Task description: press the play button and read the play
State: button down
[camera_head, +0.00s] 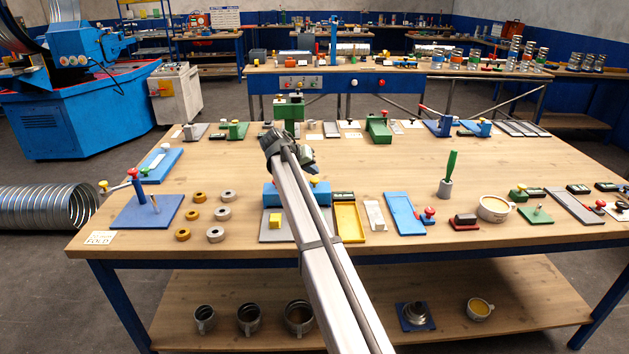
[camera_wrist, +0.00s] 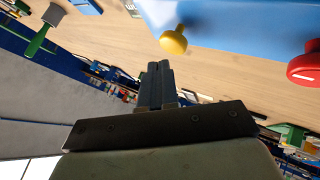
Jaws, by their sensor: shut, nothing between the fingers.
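My gripper (camera_wrist: 158,68) is shut and empty, its two dark fingers side by side in the wrist view. In the head view its end (camera_head: 288,150) is above the middle of the near table. In the wrist view a blue body (camera_wrist: 250,20) carries a yellow knob (camera_wrist: 173,41) and a red knob (camera_wrist: 304,68), both apart from my fingers. In the head view a blue block (camera_head: 284,193) with a yellow knob (camera_head: 315,181) is partly hidden by my arm; I cannot tell whether it is the same one. I cannot make out a play label or reading.
The wooden table (camera_head: 400,160) is crowded along its front and back edges; its middle is mostly clear. A blue plate with a red-topped lever (camera_head: 136,190), several rings, a yellow tray (camera_head: 349,222), a green-handled tool (camera_head: 450,170) and a cup (camera_head: 494,208) stand near the front.

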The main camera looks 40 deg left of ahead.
aim_at(312, 180)
jog(key=shift+r, duration=2.5)
